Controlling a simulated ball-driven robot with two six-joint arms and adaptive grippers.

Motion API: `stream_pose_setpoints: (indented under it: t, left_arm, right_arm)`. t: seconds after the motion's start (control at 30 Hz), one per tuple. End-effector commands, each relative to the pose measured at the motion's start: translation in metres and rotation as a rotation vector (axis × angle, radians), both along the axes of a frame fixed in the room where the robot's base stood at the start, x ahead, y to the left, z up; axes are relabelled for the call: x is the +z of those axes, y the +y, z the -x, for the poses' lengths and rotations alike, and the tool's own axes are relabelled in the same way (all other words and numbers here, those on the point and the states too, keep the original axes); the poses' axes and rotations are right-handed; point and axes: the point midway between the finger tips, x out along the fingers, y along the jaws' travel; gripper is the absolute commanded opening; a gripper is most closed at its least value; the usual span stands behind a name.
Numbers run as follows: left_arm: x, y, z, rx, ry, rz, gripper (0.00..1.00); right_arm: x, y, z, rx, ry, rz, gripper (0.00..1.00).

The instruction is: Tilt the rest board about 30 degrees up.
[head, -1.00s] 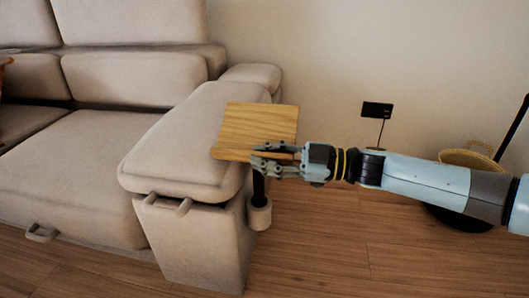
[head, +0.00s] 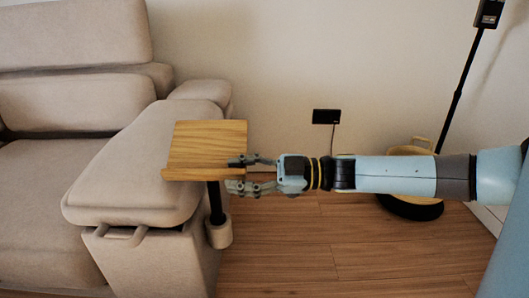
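The rest board (head: 205,143) is a square, light wooden plate on a dark post beside the sofa's armrest, left of centre in the head view. My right gripper (head: 232,174) reaches in from the right at the board's near right corner. Its fingers are apart, one over the board's face and one below its near edge. I cannot tell whether they touch the board. The fingers hide part of that corner. My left gripper is not in view.
The beige sofa (head: 70,165) fills the left, with its armrest (head: 140,190) under the board. The post stands in a round beige holder (head: 219,233) on the armrest's side. Wooden floor (head: 320,245) lies clear in front.

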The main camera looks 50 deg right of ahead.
Motion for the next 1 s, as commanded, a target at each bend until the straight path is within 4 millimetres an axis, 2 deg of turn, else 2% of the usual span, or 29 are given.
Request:
stream_pose_setpoints:
  t: [0.1, 0.33, 0.5, 1.0]
  left_arm:
    - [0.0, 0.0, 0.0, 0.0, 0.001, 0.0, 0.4]
    - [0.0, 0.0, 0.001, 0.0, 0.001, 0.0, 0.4]
    - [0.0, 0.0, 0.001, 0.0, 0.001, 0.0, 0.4]
    - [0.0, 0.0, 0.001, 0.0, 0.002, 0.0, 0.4]
  right_arm:
    - [-0.002, -0.019, 0.023, 0.001, 0.006, 0.004, 0.37]
    - [-0.001, -0.043, 0.05, 0.001, 0.004, 0.002, 0.37]
    - [0.0, -0.049, 0.056, -0.001, 0.0, 0.0, 0.37]
    - [0.0, -0.049, 0.056, -0.001, 0.0, 0.0, 0.37]
